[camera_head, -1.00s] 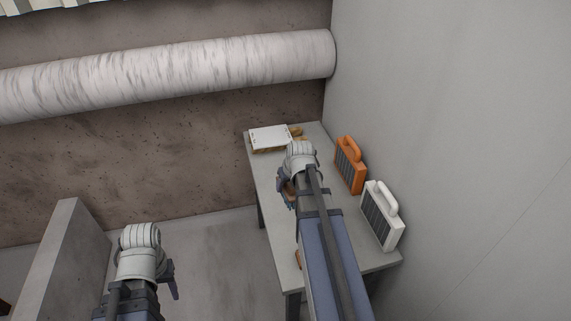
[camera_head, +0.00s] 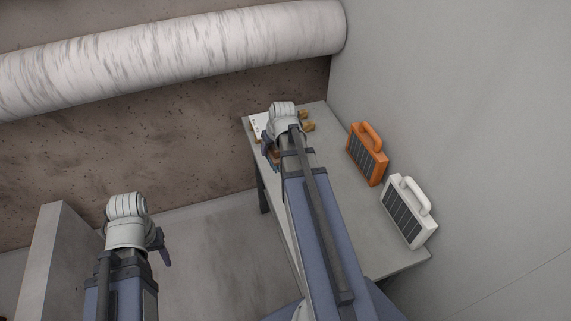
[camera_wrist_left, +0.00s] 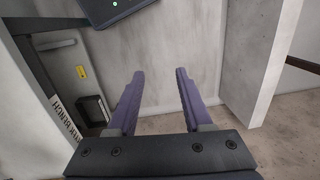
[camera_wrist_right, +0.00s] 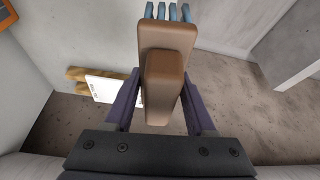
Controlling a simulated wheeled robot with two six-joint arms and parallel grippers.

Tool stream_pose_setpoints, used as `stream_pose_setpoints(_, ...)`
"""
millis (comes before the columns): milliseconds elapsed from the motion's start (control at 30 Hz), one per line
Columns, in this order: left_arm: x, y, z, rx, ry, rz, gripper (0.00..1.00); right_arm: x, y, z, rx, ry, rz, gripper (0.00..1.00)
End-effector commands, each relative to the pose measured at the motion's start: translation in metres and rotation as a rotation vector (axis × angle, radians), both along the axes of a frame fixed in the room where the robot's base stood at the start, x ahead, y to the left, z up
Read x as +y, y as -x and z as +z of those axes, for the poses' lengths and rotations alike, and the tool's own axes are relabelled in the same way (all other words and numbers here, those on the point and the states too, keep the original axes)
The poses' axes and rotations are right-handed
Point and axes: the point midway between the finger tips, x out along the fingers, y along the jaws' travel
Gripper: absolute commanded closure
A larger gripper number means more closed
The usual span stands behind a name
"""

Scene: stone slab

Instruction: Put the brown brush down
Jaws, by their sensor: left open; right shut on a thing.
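The brown brush (camera_wrist_right: 168,45) is held between the fingers of my right gripper (camera_wrist_right: 160,105), which is shut on its raised grip. Blue bristles show at the top of the right wrist view. In the head view the right gripper (camera_head: 270,148) is over the far left part of the grey table (camera_head: 345,215), and my arm hides most of the brush. My left gripper (camera_wrist_left: 158,88) is open and empty; in the head view it is off to the left, away from the table.
A white sheet or board (camera_wrist_right: 112,90) with wooden pieces (camera_head: 307,122) lies at the table's far end. An orange case (camera_head: 366,153) and a white case (camera_head: 408,211) stand along the wall side. The middle of the table looks bare. A low concrete wall (camera_head: 50,255) is at left.

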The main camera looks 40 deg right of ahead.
Motion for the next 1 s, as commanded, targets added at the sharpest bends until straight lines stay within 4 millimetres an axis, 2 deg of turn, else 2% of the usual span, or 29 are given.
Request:
stream_pose_setpoints(67, 0.000, 0.000, 0.000, 0.000, 0.000, 0.000, 0.50, 0.000, 0.000, 0.000, 0.000, 0.000, 0.000, 1.00)
stream_pose_setpoints(167, 0.000, 0.000, -0.006, 0.000, 0.000, 0.000, 0.39, -0.006, -0.003, -0.006, 0.000, 0.000, -0.007, 1.00)
stream_pose_setpoints(367, 0.000, 0.000, -0.046, 0.000, 0.000, 0.001, 0.16, -0.061, -0.026, -0.045, -0.001, 0.001, -0.071, 1.00)
stream_pose_setpoints(500, 0.000, 0.000, -0.063, 0.000, 0.000, 0.001, 0.15, -0.095, -0.034, -0.063, -0.002, 0.002, -0.110, 1.00)
stream_pose_setpoints(600, 0.000, 0.000, -0.068, 0.000, 0.000, 0.001, 0.15, -0.108, -0.035, -0.068, -0.002, 0.002, -0.125, 1.00)
stream_pose_setpoints(833, 0.000, 0.000, -0.070, 0.000, 0.000, 0.001, 0.15, -0.111, -0.034, -0.070, -0.002, 0.002, -0.129, 1.00)
stream_pose_setpoints(1000, 0.000, 0.000, -0.089, 0.000, 0.000, 0.001, 0.15, -0.111, -0.034, -0.089, -0.002, 0.002, -0.129, 1.00)
